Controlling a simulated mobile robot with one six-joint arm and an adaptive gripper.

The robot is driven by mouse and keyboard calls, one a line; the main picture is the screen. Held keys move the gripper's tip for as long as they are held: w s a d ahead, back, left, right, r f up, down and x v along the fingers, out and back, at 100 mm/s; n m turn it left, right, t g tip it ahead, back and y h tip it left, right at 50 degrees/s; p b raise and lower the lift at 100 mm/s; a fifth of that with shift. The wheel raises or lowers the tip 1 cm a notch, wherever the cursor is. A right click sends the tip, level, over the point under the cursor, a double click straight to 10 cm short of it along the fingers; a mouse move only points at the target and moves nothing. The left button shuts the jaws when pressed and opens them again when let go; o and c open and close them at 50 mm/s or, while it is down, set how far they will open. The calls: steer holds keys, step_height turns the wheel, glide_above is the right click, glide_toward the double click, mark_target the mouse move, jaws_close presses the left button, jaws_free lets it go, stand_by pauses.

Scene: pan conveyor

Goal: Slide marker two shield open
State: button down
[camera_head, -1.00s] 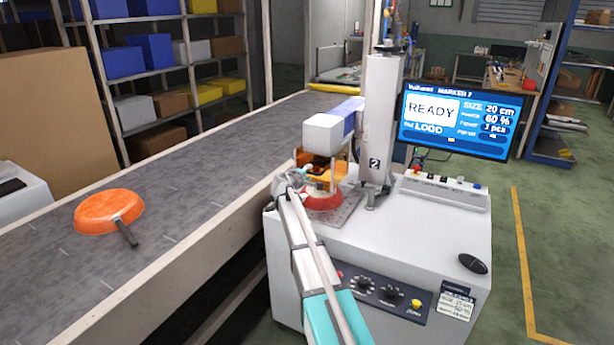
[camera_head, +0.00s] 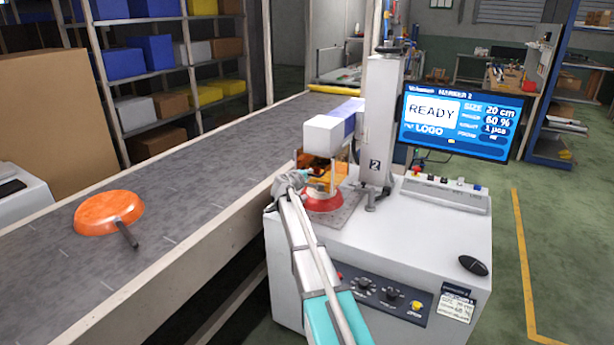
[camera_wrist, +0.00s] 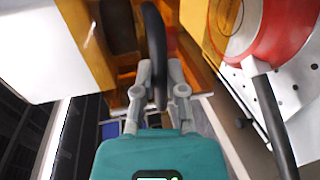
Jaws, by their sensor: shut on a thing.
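Marker two (camera_head: 376,164) stands beside the conveyor, with the number 2 on its column. Its amber see-through shield (camera_head: 312,163) hangs under the white marking head, above a red pan (camera_head: 322,203). My gripper (camera_head: 307,181) is at the front of the shield. In the wrist view its fingers (camera_wrist: 160,86) are shut on the shield's black curved handle (camera_wrist: 153,38). The amber panels (camera_wrist: 88,40) show on both sides of that handle. The red pan (camera_wrist: 283,38) with its dark handle lies to the right in the wrist view, apart from my fingers.
An orange pan (camera_head: 104,213) lies on the grey conveyor (camera_head: 190,190) at the left. The marker's screen (camera_head: 460,122) reads READY. A dark mouse-shaped item (camera_head: 473,265) rests on the machine top. The floor (camera_head: 570,240) at the right is clear.

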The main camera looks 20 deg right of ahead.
steer(key=shift+r+p, duration=4.05)
steer(key=shift+r, duration=0.1)
steer(key=c, duration=0.7)
jaws_free()
steer(key=shift+f, duration=0.1)
steer(key=shift+s, duration=0.1)
